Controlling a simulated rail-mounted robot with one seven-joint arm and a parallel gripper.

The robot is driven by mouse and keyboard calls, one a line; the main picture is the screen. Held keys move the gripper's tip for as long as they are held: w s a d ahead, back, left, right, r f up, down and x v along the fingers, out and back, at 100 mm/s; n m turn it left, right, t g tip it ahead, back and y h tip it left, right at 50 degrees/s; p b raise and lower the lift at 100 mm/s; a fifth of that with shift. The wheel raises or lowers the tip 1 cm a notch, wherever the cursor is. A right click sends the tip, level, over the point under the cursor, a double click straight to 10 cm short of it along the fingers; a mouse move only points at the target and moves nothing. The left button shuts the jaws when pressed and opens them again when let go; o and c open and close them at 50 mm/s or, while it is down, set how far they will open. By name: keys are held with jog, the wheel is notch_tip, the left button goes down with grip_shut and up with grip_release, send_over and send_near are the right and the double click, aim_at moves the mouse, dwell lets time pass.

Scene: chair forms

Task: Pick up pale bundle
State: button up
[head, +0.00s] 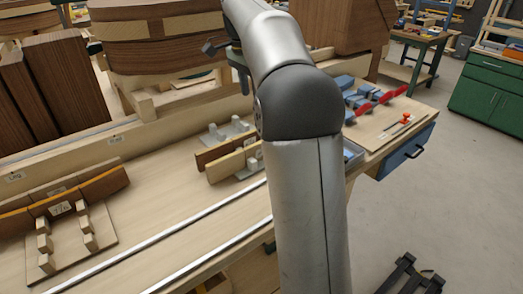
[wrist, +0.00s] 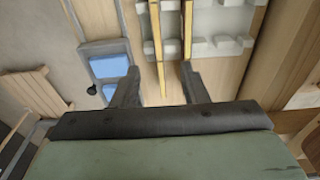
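The pale bundle (head: 232,164) looks like a curved light wood strip standing on edge in the middle of the bench, held by grey clamp blocks. A darker brown strip (head: 222,148) stands parallel just behind it. In the wrist view two thin upright strips show edge-on; the left one, likely the pale bundle (wrist: 156,45), lies in line with the finger gap, the other (wrist: 187,35) near the right finger. The strips appear beyond the tips; contact cannot be told. My arm hides part of the bench in the head view.
Another curved form (head: 62,203) with pegs stands at the left. Large brown wood forms (head: 165,40) stand behind. Blue and red clamps (head: 365,95) lie on the right, above a blue drawer (head: 405,153). Two metal rails (head: 190,228) run along the bench front.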

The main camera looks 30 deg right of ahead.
jog(key=f, duration=0.3)
jog(key=d+f, duration=0.1)
jog(key=f, duration=0.7)
jog(key=shift+w+d, duration=0.1)
jog(key=shift+d, duration=0.05)
jog(key=f, duration=0.2)
jog(key=d+f, duration=0.1)
jog(key=f, duration=0.2)
jog(key=shift+s, duration=0.2)
grip_shut()
